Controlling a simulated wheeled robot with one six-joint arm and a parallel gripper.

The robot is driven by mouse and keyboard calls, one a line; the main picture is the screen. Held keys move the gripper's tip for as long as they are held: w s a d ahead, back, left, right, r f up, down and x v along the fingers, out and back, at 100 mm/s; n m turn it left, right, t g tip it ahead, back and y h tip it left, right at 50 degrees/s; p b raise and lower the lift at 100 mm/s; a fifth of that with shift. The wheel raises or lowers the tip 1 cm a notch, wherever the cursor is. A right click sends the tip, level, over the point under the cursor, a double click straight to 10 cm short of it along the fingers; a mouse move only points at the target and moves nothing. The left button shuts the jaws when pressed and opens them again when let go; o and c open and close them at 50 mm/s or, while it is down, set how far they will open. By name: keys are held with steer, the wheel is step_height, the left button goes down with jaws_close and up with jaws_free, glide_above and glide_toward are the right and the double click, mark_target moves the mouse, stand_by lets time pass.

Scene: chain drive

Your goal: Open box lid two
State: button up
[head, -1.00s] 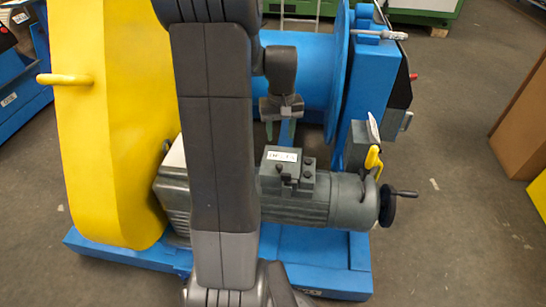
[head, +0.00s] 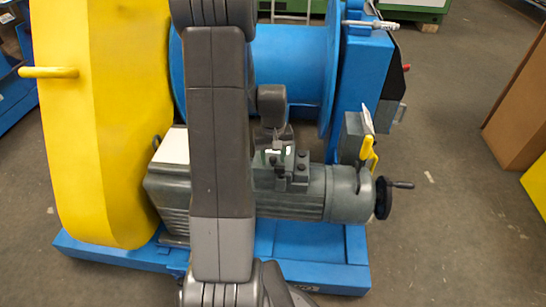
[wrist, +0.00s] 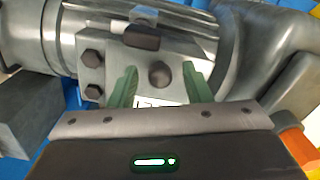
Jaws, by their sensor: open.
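The grey box (head: 295,172) sits on top of the grey motor in the head view, with dark bolts or knobs on it. In the wrist view its lid plate (wrist: 182,70) has a round dark knob (wrist: 160,74) and a dark block (wrist: 143,37) behind it. A white label (wrist: 158,102) is partly hidden by my gripper. My gripper (wrist: 161,85) is open, its green fingers on either side of the knob, apart from it. In the head view, my arm and wrist hide part of the box. I cannot tell if the fingertips touch the lid.
The motor (head: 325,195) has a black handwheel (head: 383,197) at its right end and a yellow lever (head: 370,155) above. A yellow chain guard (head: 75,130) stands at left, and a blue drum (head: 295,65) behind. A brown box (head: 520,110) is at far right. Floor between is clear.

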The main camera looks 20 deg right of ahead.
jaws_close()
steer(key=shift+r, duration=0.1)
